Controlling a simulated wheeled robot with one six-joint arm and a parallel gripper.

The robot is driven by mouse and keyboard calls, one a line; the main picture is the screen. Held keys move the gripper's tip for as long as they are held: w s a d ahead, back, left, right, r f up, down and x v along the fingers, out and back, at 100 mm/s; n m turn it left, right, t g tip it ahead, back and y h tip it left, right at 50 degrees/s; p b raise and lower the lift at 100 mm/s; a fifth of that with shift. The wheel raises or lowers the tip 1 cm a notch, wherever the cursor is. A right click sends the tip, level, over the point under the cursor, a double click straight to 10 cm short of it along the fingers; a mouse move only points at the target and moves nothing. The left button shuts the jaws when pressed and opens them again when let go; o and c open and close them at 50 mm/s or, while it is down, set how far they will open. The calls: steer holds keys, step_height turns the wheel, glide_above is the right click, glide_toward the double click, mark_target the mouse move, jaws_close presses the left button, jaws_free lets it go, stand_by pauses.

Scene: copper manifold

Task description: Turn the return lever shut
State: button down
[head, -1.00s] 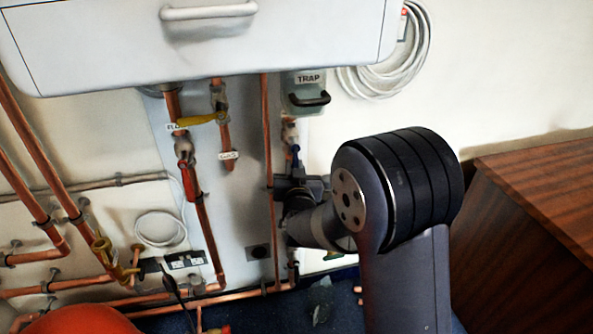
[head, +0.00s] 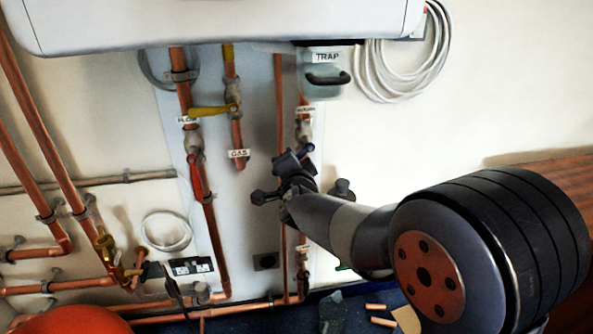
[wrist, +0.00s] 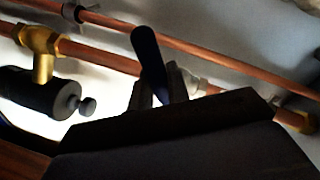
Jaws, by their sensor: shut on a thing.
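The return lever has a dark blue handle. In the head view a small blue part of it (head: 308,148) shows just below the return valve body (head: 304,130), beside my gripper (head: 287,172). In the wrist view the blue handle (wrist: 148,52) stands up between the two fingers of my gripper (wrist: 158,92), which is shut on it. The handle leans a little to the left there. The fingers and wrist hide most of the lever in the head view, so its exact angle to the pipe cannot be told.
A grey trap box (head: 325,82) hangs just above the return valve. The yellow gas lever (head: 208,111) and red flow lever (head: 197,178) are to the left. Copper pipes run close behind my gripper. A brass fitting (wrist: 40,48) with a black body is at left in the wrist view.

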steer(key=m+b, duration=0.1)
steer(key=r+m+b, duration=0.1)
steer(key=m, duration=0.1)
steer(key=shift+s+a+r+m+y, duration=0.1)
steer(key=shift+a+r+m+y, duration=0.2)
steer(key=shift+y, duration=0.1)
steer(key=shift+r+m+b, duration=0.6)
steer(key=shift+r+m, duration=0.05)
steer(key=shift+m, duration=0.45)
steer(key=shift+r+g+y, duration=0.2)
steer(key=shift+g+y, duration=0.1)
steer(key=shift+y, duration=0.1)
steer(key=c, duration=1.4)
jaws_free()
steer(key=shift+f, duration=0.1)
steer(key=p+v, duration=0.2)
steer(key=v, duration=0.8)
steer(key=shift+s, duration=0.4)
steer(key=shift+w, duration=0.1)
